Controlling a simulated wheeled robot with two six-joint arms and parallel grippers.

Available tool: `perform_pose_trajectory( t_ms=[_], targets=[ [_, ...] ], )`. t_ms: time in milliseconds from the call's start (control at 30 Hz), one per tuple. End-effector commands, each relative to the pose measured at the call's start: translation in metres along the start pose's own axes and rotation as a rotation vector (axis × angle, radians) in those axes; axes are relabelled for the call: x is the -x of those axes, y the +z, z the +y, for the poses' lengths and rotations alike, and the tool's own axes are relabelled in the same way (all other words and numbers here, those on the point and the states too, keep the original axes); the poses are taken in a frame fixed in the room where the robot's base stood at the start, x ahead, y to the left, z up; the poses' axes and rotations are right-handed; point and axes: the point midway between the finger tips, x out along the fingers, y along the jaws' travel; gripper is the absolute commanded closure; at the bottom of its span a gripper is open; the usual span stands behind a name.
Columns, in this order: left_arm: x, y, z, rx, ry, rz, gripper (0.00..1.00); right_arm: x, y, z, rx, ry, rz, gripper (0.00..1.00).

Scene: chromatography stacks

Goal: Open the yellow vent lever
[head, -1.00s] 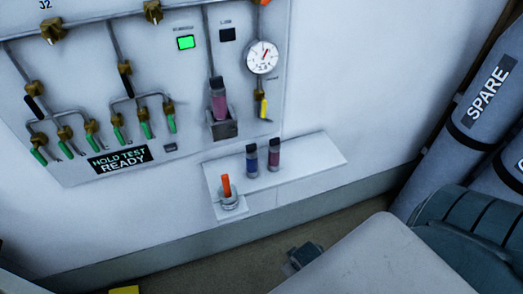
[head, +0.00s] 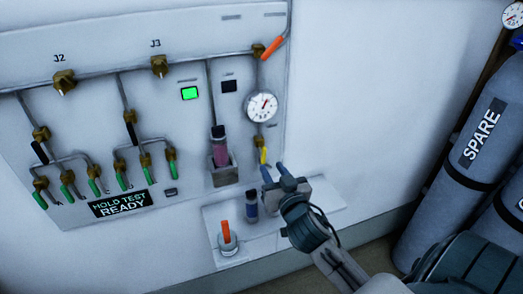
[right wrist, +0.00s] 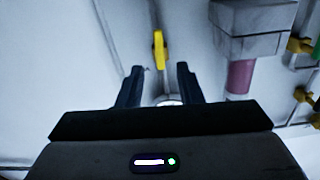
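The yellow vent lever (head: 263,156) hangs pointing down from a brass valve below the round gauge (head: 261,107) on the wall panel. My right gripper (head: 273,170) is just below and right of it in the head view, fingers apart and empty. In the right wrist view the yellow lever (right wrist: 159,50) lies ahead of the gap between the open fingertips (right wrist: 159,70), roughly centred. I cannot tell whether a finger touches it. My left gripper is not in view.
A grey holder (head: 223,177) with a pink cartridge (head: 220,152) is left of the lever. Below, a white shelf (head: 328,210) carries a blue vial (head: 251,205); an orange stick (head: 226,232) stands in a cup. The grey SPARE cylinder (head: 455,185) stands right.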

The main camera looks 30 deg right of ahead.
Motion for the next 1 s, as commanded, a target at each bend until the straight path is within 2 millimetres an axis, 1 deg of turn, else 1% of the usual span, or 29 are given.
perform_pose_trajectory(
  t_ms=[33, 300, 400, 500, 667, 900, 933, 1000],
  targets=[
    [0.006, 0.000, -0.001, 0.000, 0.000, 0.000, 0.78, -0.009, -0.003, 0.000, 0.000, 0.002, -0.001, 0.67],
    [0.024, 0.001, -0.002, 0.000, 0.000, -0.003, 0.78, -0.061, -0.003, 0.000, 0.001, 0.002, -0.004, 0.67],
    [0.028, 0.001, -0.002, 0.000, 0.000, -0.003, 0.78, -0.076, -0.002, 0.000, 0.001, 0.003, -0.004, 0.67],
    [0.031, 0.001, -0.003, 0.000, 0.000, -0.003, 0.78, -0.086, -0.001, 0.000, 0.001, 0.002, -0.005, 0.67],
    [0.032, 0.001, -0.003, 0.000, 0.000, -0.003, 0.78, -0.094, 0.001, 0.000, 0.001, 0.002, -0.006, 0.67],
    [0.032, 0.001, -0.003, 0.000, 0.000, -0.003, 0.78, -0.095, 0.002, 0.000, 0.001, 0.002, -0.006, 0.67],
    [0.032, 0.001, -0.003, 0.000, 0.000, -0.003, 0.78, -0.095, 0.002, 0.000, 0.001, 0.002, -0.006, 0.71],
    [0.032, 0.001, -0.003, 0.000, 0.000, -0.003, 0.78, -0.094, 0.002, 0.000, 0.001, 0.002, -0.006, 0.85]
  ],
)
